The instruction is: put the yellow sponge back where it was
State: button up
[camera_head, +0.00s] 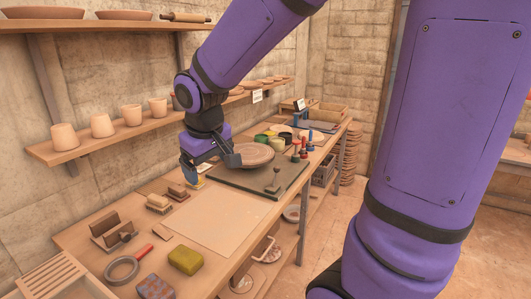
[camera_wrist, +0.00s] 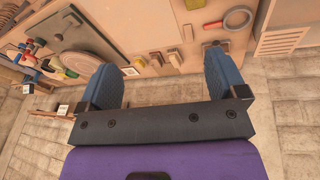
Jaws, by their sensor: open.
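The yellow sponge (camera_head: 186,259), a yellow-green block, lies on the near part of the wooden workbench, between the red-handled round tool and the pale board. Its edge also shows at the top of the wrist view (camera_wrist: 193,4). My gripper (camera_head: 210,168) is farther along the bench, over its wall side between the brushes and the round plate, well away from the sponge. In the wrist view my gripper (camera_wrist: 160,72) has its two blue fingers wide apart with nothing between them. A small yellow item (camera_head: 199,184) shows beside the gripper, partly hidden; I cannot tell what it is.
A red-handled round tool (camera_head: 124,268), a speckled block (camera_head: 156,287) and brushes (camera_head: 158,203) stand around the pale board (camera_head: 219,221). The round plate (camera_head: 250,155), bowls and upright tools are beyond. A wall shelf with cups (camera_head: 131,115) overhangs the bench. The pale board is clear.

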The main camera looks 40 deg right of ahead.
jog(key=s+r+t, duration=0.1)
jog(key=s+r, duration=0.1)
jog(key=s, duration=0.3)
jog(key=s+d+r+m+t+y, duration=0.1)
jog(key=s+r, duration=0.2)
jog(key=s, duration=0.3)
jog(key=s+r, duration=0.2)
jog(key=s, duration=0.3)
jog(key=shift+s+d+r+m+t, duration=0.25)
jog(key=shift+s+r+m+t, duration=0.05)
jog(key=shift+s+r+t, duration=0.1)
